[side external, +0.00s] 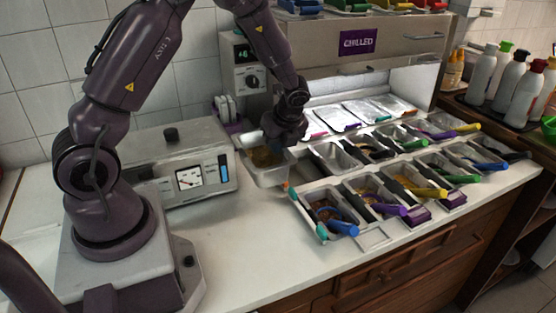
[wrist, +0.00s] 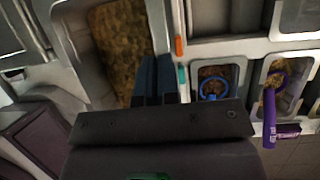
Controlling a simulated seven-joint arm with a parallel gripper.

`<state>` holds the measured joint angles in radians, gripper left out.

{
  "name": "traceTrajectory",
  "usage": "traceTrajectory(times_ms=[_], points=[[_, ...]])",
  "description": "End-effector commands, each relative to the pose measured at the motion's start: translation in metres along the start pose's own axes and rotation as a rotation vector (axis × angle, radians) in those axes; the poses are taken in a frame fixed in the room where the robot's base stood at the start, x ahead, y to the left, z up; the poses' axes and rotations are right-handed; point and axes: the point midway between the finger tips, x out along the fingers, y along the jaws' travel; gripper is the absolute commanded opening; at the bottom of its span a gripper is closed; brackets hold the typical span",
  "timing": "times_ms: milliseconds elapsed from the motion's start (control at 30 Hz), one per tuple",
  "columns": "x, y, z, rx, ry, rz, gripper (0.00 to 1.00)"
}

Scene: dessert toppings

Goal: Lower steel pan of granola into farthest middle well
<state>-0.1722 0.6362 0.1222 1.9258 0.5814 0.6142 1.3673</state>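The steel pan of granola (side external: 270,178) hangs from my gripper (side external: 284,140), left of the rows of wells in the side view. Brown granola (wrist: 118,45) fills it in the wrist view. My gripper's two dark fingers (wrist: 156,78) are close together on the pan's right rim. The pan looks roughly level and appears to be above the counter; its exact height is hard to tell. A well in the middle row (side external: 335,158) looks empty, to the right of the pan. The fingertips are partly hidden in the side view.
Topping pans with coloured handles fill the front row, including one with a blue scoop (wrist: 212,88). The chilled cabinet (side external: 360,42) stands behind. Bare counter (side external: 240,225) lies in front.

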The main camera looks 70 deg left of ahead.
Motion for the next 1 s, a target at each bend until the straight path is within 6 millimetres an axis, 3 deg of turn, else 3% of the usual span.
traceTrajectory(times_ms=[300, 533, 633, 733, 1000], points=[[-0.061, 0.003, 0.026, -0.004, -0.001, -0.005, 0.0], [-0.084, 0.006, 0.036, -0.004, 0.0, 0.0, 0.0], [-0.074, 0.009, 0.034, -0.006, 0.002, 0.009, 0.0], [-0.052, -0.002, 0.033, -0.016, 0.002, 0.014, 0.0], [0.021, -0.067, 0.039, -0.03, 0.002, 0.017, 0.0]])
